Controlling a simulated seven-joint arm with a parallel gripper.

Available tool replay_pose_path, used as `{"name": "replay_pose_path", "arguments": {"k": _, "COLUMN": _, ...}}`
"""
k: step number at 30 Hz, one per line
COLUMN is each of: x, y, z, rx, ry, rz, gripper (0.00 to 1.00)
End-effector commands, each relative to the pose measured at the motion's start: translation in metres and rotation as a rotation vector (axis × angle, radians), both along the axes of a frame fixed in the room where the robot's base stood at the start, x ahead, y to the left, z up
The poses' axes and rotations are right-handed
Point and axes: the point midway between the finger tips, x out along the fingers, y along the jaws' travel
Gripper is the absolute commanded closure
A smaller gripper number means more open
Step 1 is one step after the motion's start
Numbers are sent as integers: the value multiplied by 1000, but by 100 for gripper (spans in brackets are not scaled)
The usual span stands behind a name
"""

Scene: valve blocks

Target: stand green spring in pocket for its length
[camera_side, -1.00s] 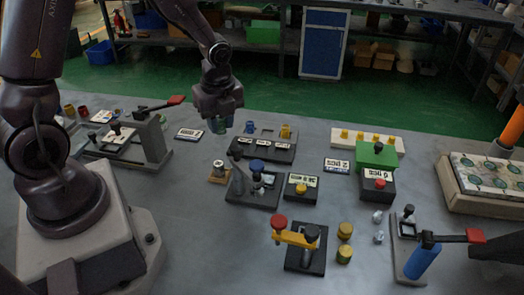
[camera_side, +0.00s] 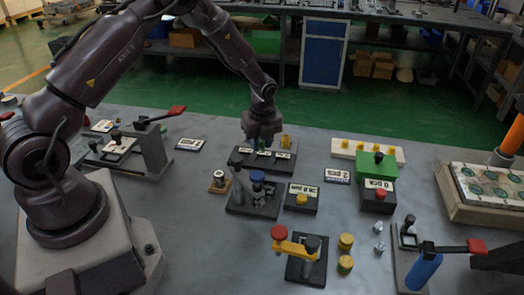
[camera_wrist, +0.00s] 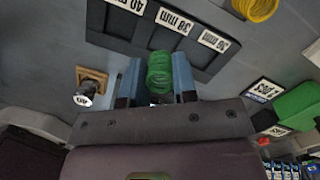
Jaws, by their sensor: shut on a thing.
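The green spring (camera_wrist: 160,72) stands between the two blue fingers of my gripper (camera_wrist: 158,85) in the wrist view, gripped from both sides. In the side view my gripper (camera_side: 262,138) is over the back of the black pocket rack (camera_side: 283,168), and the spring cannot be made out clearly there. In the wrist view the rack (camera_wrist: 190,52) carries white labels that read 40 mm, 38 mm and 36 mm. The spring shows just in front of the 38 mm label. Whether its lower end is in a pocket is hidden.
A yellow spring (camera_side: 286,141) stands at the rack's right end. A lever fixture (camera_side: 250,200) stands close in front. A green block (camera_side: 376,161) and a white strip with yellow pieces (camera_side: 366,150) are to the right.

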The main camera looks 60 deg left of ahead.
Motion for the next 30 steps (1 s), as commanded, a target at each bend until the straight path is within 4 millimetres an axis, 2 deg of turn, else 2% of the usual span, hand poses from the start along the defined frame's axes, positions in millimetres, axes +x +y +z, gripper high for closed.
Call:
{"name": "replay_pose_path", "arguments": {"k": 8, "x": 5, "y": 1, "z": -34, "rx": 0, "ry": 2, "rz": -1, "gripper": 100}}
{"name": "replay_pose_path", "arguments": {"k": 20, "x": 4, "y": 1, "z": -39, "rx": 0, "ry": 1, "rz": 0, "gripper": 100}}
{"name": "replay_pose_path", "arguments": {"k": 21, "x": 5, "y": 1, "z": -40, "rx": 0, "ry": 1, "rz": 0, "gripper": 69}}
{"name": "replay_pose_path", "arguments": {"k": 24, "x": 5, "y": 1, "z": -39, "rx": 0, "ry": 1, "rz": 0, "gripper": 48}}
{"name": "replay_pose_path", "arguments": {"k": 30, "x": 5, "y": 1, "z": -39, "rx": 0, "ry": 1, "rz": 0, "gripper": 48}}
